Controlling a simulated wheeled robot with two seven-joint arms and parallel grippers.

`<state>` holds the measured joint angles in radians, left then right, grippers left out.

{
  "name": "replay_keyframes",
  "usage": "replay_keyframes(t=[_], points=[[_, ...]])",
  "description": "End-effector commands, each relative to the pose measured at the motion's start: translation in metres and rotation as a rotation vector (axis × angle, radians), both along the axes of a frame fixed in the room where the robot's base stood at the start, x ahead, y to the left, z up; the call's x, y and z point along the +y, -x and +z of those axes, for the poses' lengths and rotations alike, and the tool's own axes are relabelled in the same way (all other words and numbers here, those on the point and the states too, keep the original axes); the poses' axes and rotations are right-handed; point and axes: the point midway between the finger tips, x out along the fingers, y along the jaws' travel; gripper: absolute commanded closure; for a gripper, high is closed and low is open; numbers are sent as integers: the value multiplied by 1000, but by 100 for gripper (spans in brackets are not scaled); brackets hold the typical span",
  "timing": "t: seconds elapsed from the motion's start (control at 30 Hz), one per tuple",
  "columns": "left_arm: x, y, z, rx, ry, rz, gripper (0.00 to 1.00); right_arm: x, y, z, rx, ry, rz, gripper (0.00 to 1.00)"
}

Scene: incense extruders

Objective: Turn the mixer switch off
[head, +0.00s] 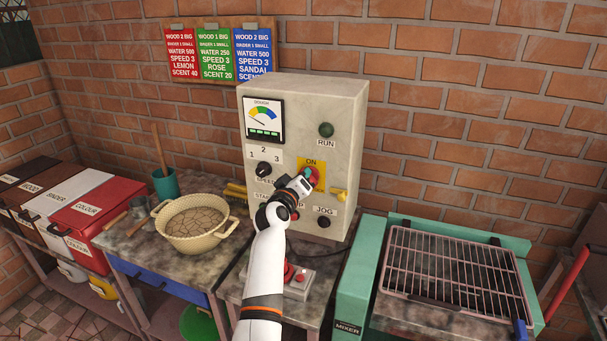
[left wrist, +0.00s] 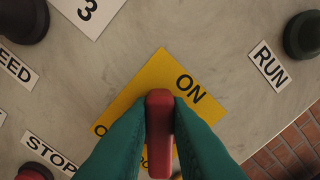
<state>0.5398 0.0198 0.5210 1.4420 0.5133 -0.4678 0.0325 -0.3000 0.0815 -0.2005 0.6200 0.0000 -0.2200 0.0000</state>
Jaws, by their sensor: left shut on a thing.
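The mixer switch is a red handle (left wrist: 160,125) on a yellow plate (left wrist: 172,72) marked ON, on the face of a grey control box (head: 290,120). My left gripper (head: 309,180) is at the switch. In the left wrist view its two green fingers (left wrist: 160,130) are shut on the red handle, one on each side. The handle's end lies near the plate's middle, and its lower part and part of the plate's lettering are hidden by the fingers. My right gripper is not in view.

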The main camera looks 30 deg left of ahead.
Motion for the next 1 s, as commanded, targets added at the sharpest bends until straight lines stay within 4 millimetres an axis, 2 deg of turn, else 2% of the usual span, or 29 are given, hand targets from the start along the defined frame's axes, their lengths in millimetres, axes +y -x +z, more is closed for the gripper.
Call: replay_keyframes(t=[0.6, 1.0], points=[[4, 1, -8, -130, 554, 0, 100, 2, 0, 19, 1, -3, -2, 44], [5, 1, -12, -182, 769, 1, 100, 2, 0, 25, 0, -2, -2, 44]])
